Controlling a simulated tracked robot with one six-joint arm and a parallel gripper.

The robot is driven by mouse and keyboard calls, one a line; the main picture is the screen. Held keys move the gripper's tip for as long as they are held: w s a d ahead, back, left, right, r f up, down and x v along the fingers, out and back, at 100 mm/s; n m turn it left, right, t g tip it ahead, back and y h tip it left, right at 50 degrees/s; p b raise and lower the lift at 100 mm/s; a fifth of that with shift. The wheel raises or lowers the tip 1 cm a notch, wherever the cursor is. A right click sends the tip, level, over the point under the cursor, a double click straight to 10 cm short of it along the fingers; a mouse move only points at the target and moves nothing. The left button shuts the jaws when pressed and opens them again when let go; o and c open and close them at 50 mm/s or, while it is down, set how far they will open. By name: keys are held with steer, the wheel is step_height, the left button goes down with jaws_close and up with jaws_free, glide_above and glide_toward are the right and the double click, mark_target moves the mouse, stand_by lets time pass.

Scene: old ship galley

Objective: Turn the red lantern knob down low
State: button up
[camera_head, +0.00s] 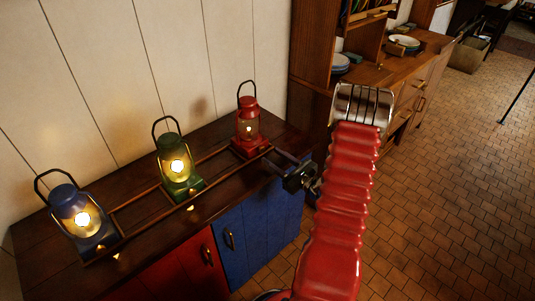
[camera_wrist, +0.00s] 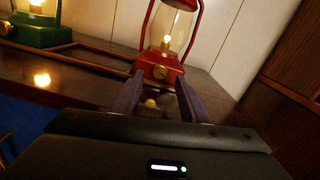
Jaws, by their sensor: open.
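The red lantern (camera_head: 248,125) stands upright at the right end of a wooden counter, with a small glow inside its glass. My gripper (camera_head: 275,160) reaches in from the right at the lantern's front. In the wrist view my gripper (camera_wrist: 159,85) is open, its two fingers on either side of the knob's line. Whether the fingertips touch the knob or base, I cannot tell.
A green lantern (camera_head: 176,165) and a blue lantern (camera_head: 76,215), both lit brightly, stand left along the counter (camera_head: 142,222). A low wooden rail (camera_head: 138,196) runs between the lanterns. A wooden cupboard (camera_head: 312,60) rises behind on the right. Tiled floor (camera_head: 450,190) is open at the right.

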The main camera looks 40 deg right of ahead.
mark_target(263, 150)
steer(key=shift+w+a, duration=0.1)
steer(key=shift+w, duration=1.85)
jaws_close()
steer(key=shift+n, duration=0.3)
steer(key=shift+n, duration=1.2)
jaws_free()
